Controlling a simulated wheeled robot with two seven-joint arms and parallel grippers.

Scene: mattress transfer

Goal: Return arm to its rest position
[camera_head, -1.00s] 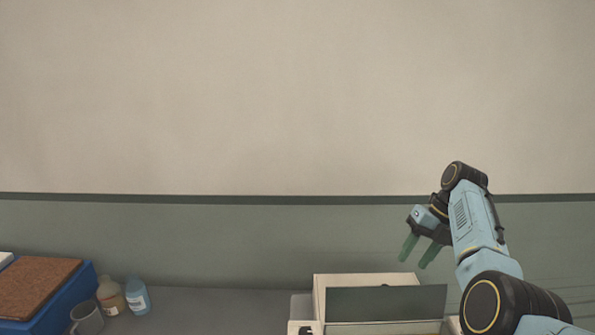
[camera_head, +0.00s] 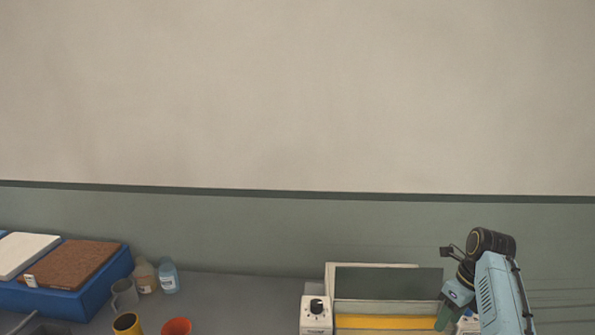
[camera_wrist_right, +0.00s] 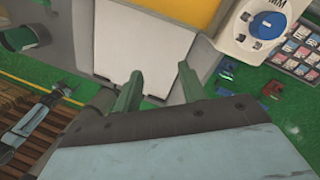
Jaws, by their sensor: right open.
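My right arm comes in from the lower right in the head view. My right gripper (camera_head: 449,312) has green fingers pointing down, in front of the right side of a white machine with a grey panel and a yellow part. In the right wrist view its two green fingers (camera_wrist_right: 163,97) stand apart with nothing between them. My left gripper is not in either view.
The white machine (camera_head: 316,318) has a dial. At the left stands a blue bin (camera_head: 94,296) with brown and white pads on top. Two bottles (camera_head: 168,277), a grey mug (camera_head: 124,294), a yellow cup (camera_head: 127,323) and an orange cup (camera_head: 177,327) stand beside it. The counter between is clear.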

